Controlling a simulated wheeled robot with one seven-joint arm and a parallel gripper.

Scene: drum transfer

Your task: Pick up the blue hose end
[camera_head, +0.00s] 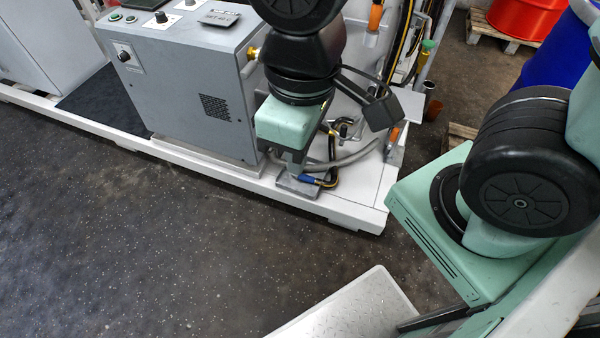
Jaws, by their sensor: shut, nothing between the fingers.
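The blue hose end (306,179) is a small blue piece on a black hose, low at the front right of the white skid. The black hose curves up from it on the right, with a yellow band higher up. My gripper (293,172) points down just above and left of the blue end, with its pale green body above. Its fingers look shut and empty. They are small and partly merge with the grey parts behind, so I cannot tell whether they touch the hose.
A grey control cabinet (195,95) stands on the white skid (357,216) to the left. Pipes, a grey hose and an orange-handled part crowd the right side of the skid. A pale metal plate (345,310) lies at the front. The dark floor (130,230) is clear.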

